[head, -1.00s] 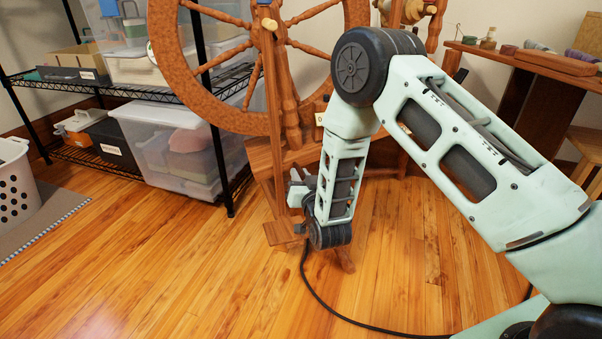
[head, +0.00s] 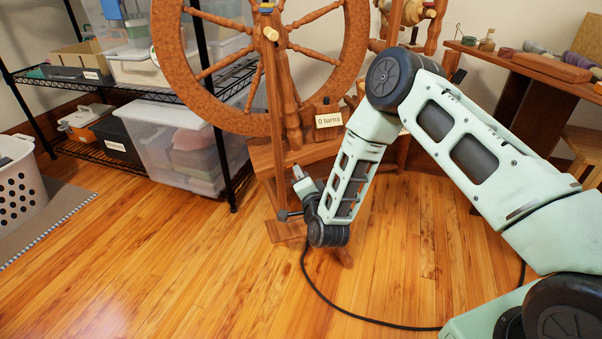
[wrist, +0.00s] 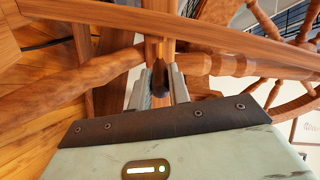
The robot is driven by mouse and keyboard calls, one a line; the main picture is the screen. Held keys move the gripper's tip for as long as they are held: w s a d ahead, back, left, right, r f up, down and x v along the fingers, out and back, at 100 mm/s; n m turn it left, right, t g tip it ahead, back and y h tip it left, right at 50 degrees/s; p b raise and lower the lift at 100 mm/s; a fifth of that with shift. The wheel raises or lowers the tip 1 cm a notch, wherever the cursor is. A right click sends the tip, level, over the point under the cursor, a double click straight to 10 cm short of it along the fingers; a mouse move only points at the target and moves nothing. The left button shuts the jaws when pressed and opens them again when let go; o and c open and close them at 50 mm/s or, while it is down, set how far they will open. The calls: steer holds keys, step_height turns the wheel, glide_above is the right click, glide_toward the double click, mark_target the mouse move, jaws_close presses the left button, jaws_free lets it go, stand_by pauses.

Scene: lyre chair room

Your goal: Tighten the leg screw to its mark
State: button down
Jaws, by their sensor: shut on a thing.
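The spinning wheel (head: 273,152) stands on the wood floor, and my gripper (head: 298,176) is low at its wooden legs. In the wrist view, my gripper (wrist: 159,88) has its two grey fingers on either side of a dark knob (wrist: 160,78), which seems to be the leg screw's head. It is shut on this knob, in front of an upright wooden post (wrist: 154,50). The knob's far side and any mark on it are hidden. A small tag (head: 328,120) on the wheel's base reads "0 turns".
A black wire shelf (head: 215,120) with clear bins stands at the left. A white basket (head: 20,185) is at the far left. A wooden bench (head: 530,70) is at the right. A black cable (head: 350,314) curves over the floor. The front floor is otherwise clear.

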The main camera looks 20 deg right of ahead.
steer(key=shift+s+m+p, duration=0.1)
steer(key=shift+m+p, duration=0.2)
steer(key=shift+m, duration=0.5)
steer(key=shift+f, duration=0.1)
steer(key=c, duration=1.3)
jaws_free()
steer(key=shift+s+b, duration=4.1)
steer(key=shift+s, duration=4.55)
